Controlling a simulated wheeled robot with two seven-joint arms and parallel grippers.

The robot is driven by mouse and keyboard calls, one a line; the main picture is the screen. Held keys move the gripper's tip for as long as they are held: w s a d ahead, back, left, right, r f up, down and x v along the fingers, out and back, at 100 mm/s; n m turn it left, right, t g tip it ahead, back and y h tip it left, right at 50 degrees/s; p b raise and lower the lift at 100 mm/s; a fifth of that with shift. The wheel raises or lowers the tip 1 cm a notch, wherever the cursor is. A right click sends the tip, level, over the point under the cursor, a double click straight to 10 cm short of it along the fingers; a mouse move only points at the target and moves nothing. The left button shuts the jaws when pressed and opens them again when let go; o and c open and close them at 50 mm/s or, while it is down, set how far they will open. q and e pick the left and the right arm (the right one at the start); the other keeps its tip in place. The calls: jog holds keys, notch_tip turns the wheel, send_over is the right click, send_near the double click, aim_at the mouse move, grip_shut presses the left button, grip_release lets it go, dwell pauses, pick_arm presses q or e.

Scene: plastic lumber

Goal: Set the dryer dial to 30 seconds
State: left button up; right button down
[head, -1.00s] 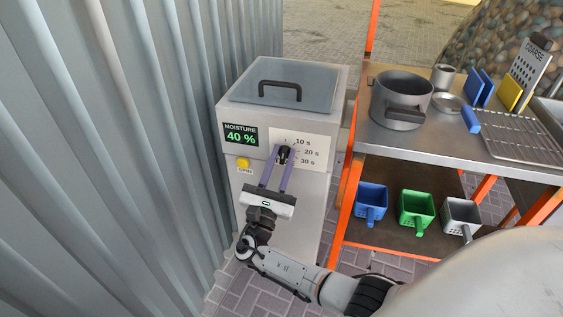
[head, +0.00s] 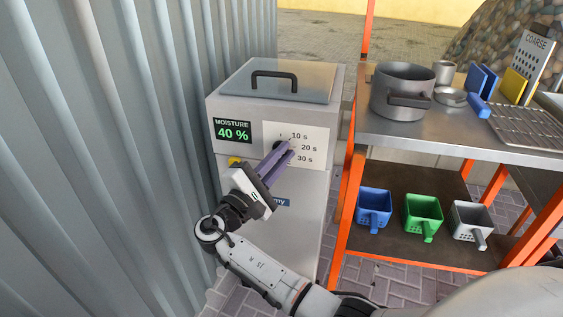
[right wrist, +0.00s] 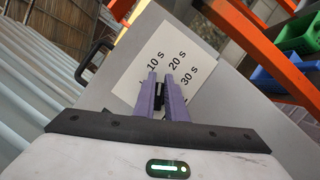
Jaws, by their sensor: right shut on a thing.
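The dryer (head: 225,108) is a grey box with a glassy lid and a black handle. Its white dial plate (head: 318,139) reads 10 s, 20 s and 30 s down the right side. The black dial knob (head: 278,146) is mostly hidden by my fingers; it also shows in the right wrist view (right wrist: 159,91). My right gripper (head: 285,151) is shut on the knob, its purple fingers on either side and tilted up to the right. I cannot tell where the knob's pointer stands. My left gripper is not in view.
The green display (head: 233,130) reads MOISTURE 40 %. A yellow button (head: 235,160) sits below it, partly hidden by my gripper. A corrugated wall (head: 100,150) stands close on the left. A metal table (head: 440,135) with a pot (head: 400,95) is on the right.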

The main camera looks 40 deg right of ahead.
jog(key=m+y, duration=0.1)
jog(key=m, duration=0.2)
jog(key=m+y+b, duration=0.1)
jog(key=m, duration=0.3)
jog(key=f+m+g+y+b, duration=0.1)
jog(key=m+y, duration=0.1)
jog(key=m, duration=0.1)
jog(key=shift+w+a, duration=0.35)
jog(key=shift+w, duration=0.05)
jog(key=shift+r+m, duration=0.1)
jog(key=shift+m, duration=0.3)
jog(key=c, duration=1.8)
grip_release()
jog(key=shift+d, duration=0.1)
